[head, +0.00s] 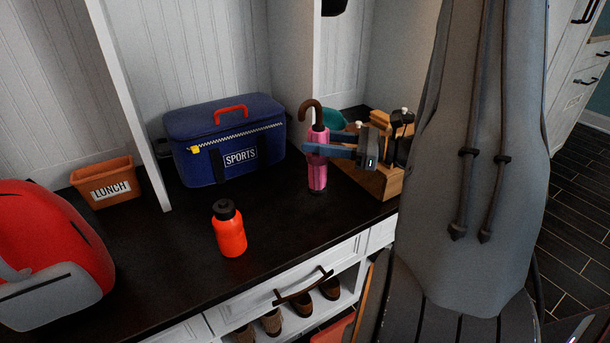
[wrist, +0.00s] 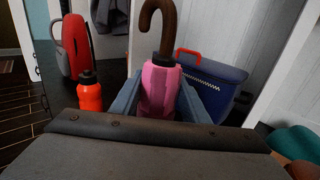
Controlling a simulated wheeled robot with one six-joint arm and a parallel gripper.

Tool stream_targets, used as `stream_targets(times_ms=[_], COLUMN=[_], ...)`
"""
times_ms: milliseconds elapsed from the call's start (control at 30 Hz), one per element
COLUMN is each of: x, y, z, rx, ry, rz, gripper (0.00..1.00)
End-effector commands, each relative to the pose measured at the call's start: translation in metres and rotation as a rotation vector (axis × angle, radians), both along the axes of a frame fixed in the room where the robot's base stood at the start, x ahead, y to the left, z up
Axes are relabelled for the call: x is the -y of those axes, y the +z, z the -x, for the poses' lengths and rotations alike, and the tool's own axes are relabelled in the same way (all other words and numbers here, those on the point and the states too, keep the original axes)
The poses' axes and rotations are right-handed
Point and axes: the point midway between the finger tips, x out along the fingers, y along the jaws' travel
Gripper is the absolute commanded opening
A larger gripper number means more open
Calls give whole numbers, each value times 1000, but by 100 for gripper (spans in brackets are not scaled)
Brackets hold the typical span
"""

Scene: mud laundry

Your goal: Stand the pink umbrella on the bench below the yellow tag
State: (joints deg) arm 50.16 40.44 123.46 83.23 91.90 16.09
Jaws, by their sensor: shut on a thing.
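The pink umbrella (head: 318,175) is upright with its brown hooked handle on top, in front of the wooden box at the right of the bench (head: 160,255). My gripper (head: 316,148) is shut on its upper body from the right. In the wrist view the pink umbrella (wrist: 159,92) sits between the two fingers of my gripper (wrist: 158,100). Its lower end is close to the bench top; I cannot tell if it touches. A small yellow tab (head: 194,150) shows on the blue bag's zip. I see no other yellow tag.
The blue SPORTS bag (head: 225,140) stands left of the umbrella. An orange bottle (head: 229,235) stands in front of it. A LUNCH bin (head: 105,183) and red backpack (head: 45,250) are at left. The wooden box (head: 375,184) is close behind my gripper. White dividers split the bench.

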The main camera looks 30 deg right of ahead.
Motion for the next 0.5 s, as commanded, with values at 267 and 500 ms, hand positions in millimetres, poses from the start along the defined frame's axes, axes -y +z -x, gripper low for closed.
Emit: stream_targets(times_ms=[267, 500], x=[0, 0], y=[-24, -54], z=[0, 0], rx=[1, 1], ry=[0, 0], rz=[0, 0], gripper=[0, 0])
